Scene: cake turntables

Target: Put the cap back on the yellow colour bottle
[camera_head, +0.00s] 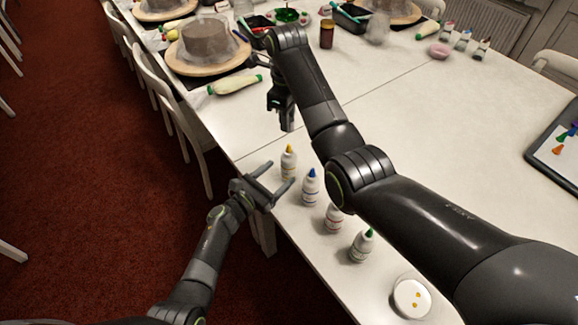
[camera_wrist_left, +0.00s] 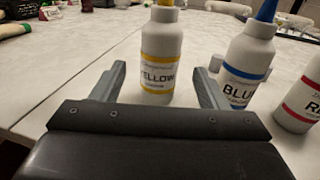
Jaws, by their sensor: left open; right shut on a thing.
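The yellow colour bottle (camera_head: 288,163) stands upright near the table edge, with a yellow tip. In the left wrist view the yellow bottle (camera_wrist_left: 160,62) stands between the fingers, its top cut off by the frame. My left gripper (camera_head: 272,180) is open, its fingers reaching toward the bottle's lower part; I cannot tell whether they touch it. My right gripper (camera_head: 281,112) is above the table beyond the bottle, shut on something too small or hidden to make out. I cannot identify a separate cap for the yellow bottle.
Blue (camera_head: 310,187), red (camera_head: 333,217) and green (camera_head: 361,246) bottles stand in a row along the edge. A small pale cylinder (camera_wrist_left: 215,63) is beside the blue bottle. A white round dish (camera_head: 411,298) is nearest. My right arm crosses above the table.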

